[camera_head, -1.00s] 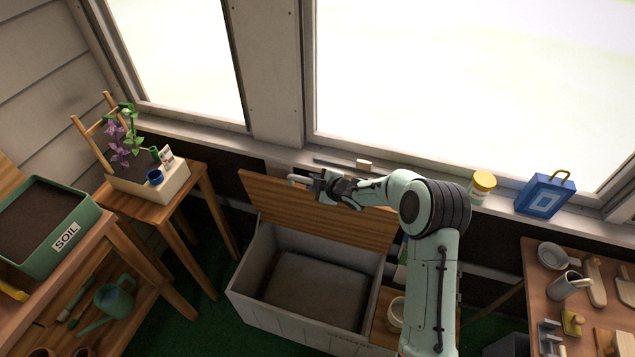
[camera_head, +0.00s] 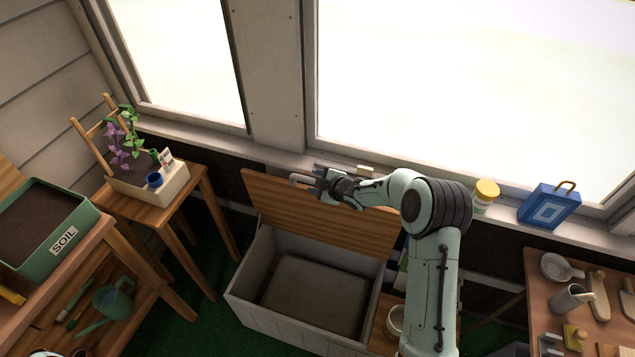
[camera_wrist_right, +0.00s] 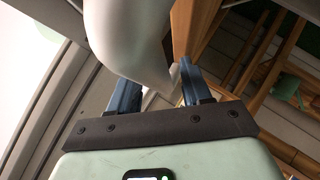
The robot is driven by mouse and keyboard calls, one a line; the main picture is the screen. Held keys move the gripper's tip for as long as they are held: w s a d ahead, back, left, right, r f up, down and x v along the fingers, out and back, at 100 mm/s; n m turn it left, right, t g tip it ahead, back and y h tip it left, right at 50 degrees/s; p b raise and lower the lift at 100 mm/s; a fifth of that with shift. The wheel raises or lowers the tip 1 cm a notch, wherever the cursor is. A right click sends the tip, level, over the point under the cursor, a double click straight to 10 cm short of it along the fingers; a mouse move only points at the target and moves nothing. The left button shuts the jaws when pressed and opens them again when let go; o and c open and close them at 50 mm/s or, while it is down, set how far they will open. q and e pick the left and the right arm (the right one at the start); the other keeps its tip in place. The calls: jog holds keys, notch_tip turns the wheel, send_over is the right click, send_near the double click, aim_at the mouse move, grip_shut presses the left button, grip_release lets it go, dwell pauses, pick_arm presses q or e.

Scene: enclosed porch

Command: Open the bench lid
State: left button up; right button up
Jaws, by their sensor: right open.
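The bench (camera_head: 250,284) is a pale chest below the windows. Its wooden lid (camera_head: 290,211) stands raised and leans back toward the window wall, and the box inside shows open with a dark brown floor. My right gripper (camera_head: 306,179) is at the lid's upper edge, with a pale handle-like piece at its fingers. In the right wrist view, the fingers (camera_wrist_right: 205,92) are apart, with a large pale rounded piece (camera_wrist_right: 130,35) in front of them; I cannot tell whether they touch it. My left gripper is not in view.
A planter box (camera_head: 172,186) sits on a wooden stand at left, near a green soil tray (camera_head: 72,250). A yellow-lidded jar (camera_head: 485,196) and blue box (camera_head: 548,205) stand on the sill. A tool table (camera_head: 545,300) is at right. A pot (camera_head: 395,322) sits beside the bench opening.

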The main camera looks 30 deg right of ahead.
jog(key=v, duration=1.3)
jog(key=shift+s, duration=0.25)
jog(key=s+a+f+m+g+y, duration=0.1)
jog(key=s+a+f+m+g, duration=0.15)
jog(key=s+a+f, duration=0.4)
jog(key=s+a+f+m+g, duration=0.1)
jog(key=a+f+m, duration=0.25)
jog(key=f, duration=0.55)
jog(key=s+a+f+m+g+y, duration=0.1)
jog(key=s+a+f+m+g, duration=0.2)
jog(key=f, duration=0.5)
jog(key=s+a+f+m+g, duration=0.2)
jog(key=s+a+f+m, duration=0.1)
jog(key=s, duration=0.6)
jog(key=s+a+f+m+g, duration=0.3)
jog(key=s+a+f, duration=0.2)
jog(key=s, duration=0.5)
jog(key=shift+s+a+m, duration=0.2)
jog(key=shift+a+m, duration=0.1)
jog(key=shift+a, duration=0.85)
